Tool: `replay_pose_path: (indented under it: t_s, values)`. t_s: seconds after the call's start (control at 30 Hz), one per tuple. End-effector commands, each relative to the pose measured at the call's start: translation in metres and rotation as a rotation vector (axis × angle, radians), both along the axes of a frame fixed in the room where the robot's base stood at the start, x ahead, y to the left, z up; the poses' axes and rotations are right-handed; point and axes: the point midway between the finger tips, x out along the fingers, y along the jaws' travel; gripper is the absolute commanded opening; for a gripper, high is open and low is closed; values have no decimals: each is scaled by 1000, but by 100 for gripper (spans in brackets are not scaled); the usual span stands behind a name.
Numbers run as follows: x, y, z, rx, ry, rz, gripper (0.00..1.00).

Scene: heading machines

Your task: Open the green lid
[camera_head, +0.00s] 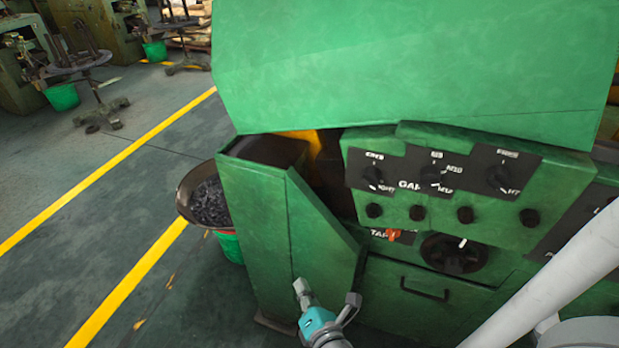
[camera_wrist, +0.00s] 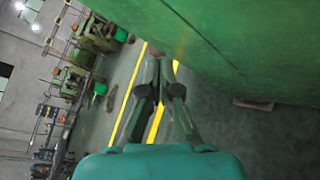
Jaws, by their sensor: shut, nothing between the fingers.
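The green lid (camera_head: 400,60) is a large, worn panel that fills the top of the head view. It lies over the green machine, and a dark gap with yellow inside shows under its lower left edge. My gripper (camera_head: 302,288) is low in front of the machine's lower left panel, well below the lid and apart from it. It is shut and empty; its dark fingers (camera_wrist: 166,68) are together in the wrist view. A large green surface (camera_wrist: 240,45) shows at the wrist view's upper right; which part of the machine it is, I cannot tell for sure.
A control box (camera_head: 440,185) with several knobs projects below the lid. A drawer with a handle (camera_head: 424,290) is beneath. A pan of dark pieces (camera_head: 208,203) sits above a green bucket (camera_head: 230,246) at the machine's left. Floor with yellow lines (camera_head: 110,185) is open further left.

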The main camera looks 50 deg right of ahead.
Motion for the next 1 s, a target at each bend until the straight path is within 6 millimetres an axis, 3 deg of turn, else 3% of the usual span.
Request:
replay_pose_path:
  t_s: [0.1, 0.3, 0.6, 0.73, 1.0]
  values:
    - [35, -23, 28, -272, 55, -69, 0]
    - [74, -60, 85, -685, 202, -247, 0]
    - [96, -94, 171, -1063, 462, -538, 0]
    - [97, -99, 187, -1116, 524, -596, 0]
    - [104, -117, 196, -1129, 543, -615, 0]
